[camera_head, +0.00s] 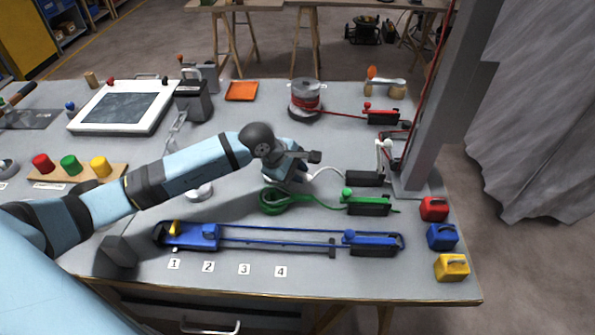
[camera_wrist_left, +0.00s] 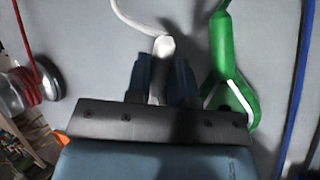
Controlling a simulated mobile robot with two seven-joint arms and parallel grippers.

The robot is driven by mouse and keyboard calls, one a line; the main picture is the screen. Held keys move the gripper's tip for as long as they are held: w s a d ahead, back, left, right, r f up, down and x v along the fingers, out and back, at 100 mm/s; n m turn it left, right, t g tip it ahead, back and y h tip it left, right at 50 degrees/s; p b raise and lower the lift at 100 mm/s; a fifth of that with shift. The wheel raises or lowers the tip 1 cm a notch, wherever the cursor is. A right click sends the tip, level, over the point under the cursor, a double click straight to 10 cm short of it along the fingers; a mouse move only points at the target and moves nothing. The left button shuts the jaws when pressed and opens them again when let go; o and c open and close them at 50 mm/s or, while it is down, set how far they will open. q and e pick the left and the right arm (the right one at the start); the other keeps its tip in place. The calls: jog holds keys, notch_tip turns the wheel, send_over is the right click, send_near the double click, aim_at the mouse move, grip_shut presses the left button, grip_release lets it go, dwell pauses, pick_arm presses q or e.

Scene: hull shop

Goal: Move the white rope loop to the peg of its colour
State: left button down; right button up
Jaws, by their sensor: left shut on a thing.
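The white rope (camera_head: 326,172) runs from a black cleat with a white lever (camera_head: 383,155) leftward to my left gripper (camera_head: 287,178). In the left wrist view, the gripper's two blue fingers (camera_wrist_left: 162,75) are shut on the white rope's thick end (camera_wrist_left: 163,48), and the thin rope (camera_wrist_left: 130,20) leads away from it. The head view hides the held end behind the gripper. A pale round piece (camera_head: 199,192) lies partly under my left arm; I cannot tell whether it is a peg. My right gripper is not in view.
Blue rope (camera_head: 285,243) stretches along the front. A red rope spool (camera_head: 305,98) stands behind. A grey column (camera_head: 440,100) rises at right. Red, blue and yellow blocks (camera_head: 452,267) line the right edge.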

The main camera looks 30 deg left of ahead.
pick_arm(q)
jog(key=shift+f+b, duration=0.75)
jog(key=shift+b, duration=0.1)
dwell(0.4)
dwell(0.3)
jog(key=c, duration=0.6)
grip_release()
jog(key=shift+o, duration=0.5)
jog(key=shift+s+f, duration=0.1)
